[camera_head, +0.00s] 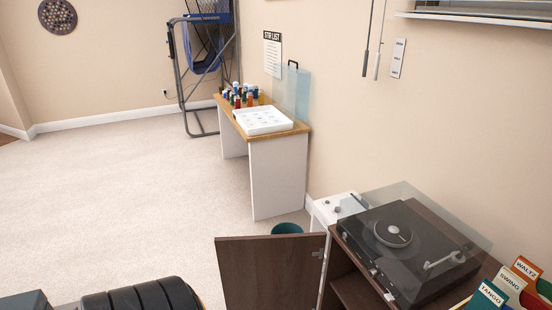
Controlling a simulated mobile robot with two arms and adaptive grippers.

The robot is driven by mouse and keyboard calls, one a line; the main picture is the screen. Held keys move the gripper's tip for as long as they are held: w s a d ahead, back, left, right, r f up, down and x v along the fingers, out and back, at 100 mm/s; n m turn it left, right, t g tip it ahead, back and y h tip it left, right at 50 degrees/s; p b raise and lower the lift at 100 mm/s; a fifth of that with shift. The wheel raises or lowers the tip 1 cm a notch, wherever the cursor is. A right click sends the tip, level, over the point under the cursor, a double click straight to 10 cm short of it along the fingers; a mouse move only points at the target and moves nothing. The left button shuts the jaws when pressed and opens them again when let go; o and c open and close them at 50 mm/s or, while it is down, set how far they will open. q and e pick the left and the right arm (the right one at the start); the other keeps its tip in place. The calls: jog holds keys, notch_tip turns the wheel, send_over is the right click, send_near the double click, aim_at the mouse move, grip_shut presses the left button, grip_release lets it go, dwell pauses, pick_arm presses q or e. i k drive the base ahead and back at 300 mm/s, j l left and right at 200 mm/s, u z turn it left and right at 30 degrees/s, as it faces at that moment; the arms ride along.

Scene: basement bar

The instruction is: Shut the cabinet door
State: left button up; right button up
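The dark brown cabinet door (262,275) stands open at the bottom centre, swung out to the left of the cabinet. Its flat face and top edge show, with a metal hinge near its upper right corner. The lower part is cut off by the picture edge. The brown cabinet (352,287) is at the lower right, and a shelf shows inside its opening. Neither of my grippers is in view.
A turntable (408,250) with a raised clear lid sits on the cabinet, beside record sleeves with labelled dividers (490,293). A green bin (287,228) stands behind the door. A wood-topped desk (277,139) holds a white tray and bottles.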

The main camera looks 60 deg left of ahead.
aim_at(282, 271)
jog(key=j+z, duration=0.15)
jog(key=j, duration=0.3)
jog(key=j+z, duration=0.15)
jog(key=j, duration=0.3)
jog(key=k+j+z, duration=0.1)
jog(key=j, duration=0.35)
jog(key=k+j+z, duration=0.15)
jog(key=j, duration=0.3)
jog(key=j+z, duration=0.15)
jog(key=j, duration=0.25)
jog(key=k+j+z, duration=0.15)
jog(key=j, duration=0.3)
jog(key=k+j+z, duration=0.15)
jog(key=j, duration=0.25)
jog(key=k+j+z, duration=0.15)
jog(key=j, duration=0.25)
jog(key=k+j+z, duration=0.15)
jog(key=j, duration=0.25)
jog(key=j+z, duration=0.1)
jog(key=j, duration=0.3)
jog(key=k+j+z, duration=0.15)
jog(key=j, duration=0.2)
jog(key=k+j+z, duration=0.1)
jog(key=j, duration=0.3)
jog(key=k+j+z, duration=0.15)
jog(key=j, duration=0.2)
jog(key=k+j+z, duration=0.1)
jog(key=k+j, duration=0.15)
jog(key=j, duration=0.05)
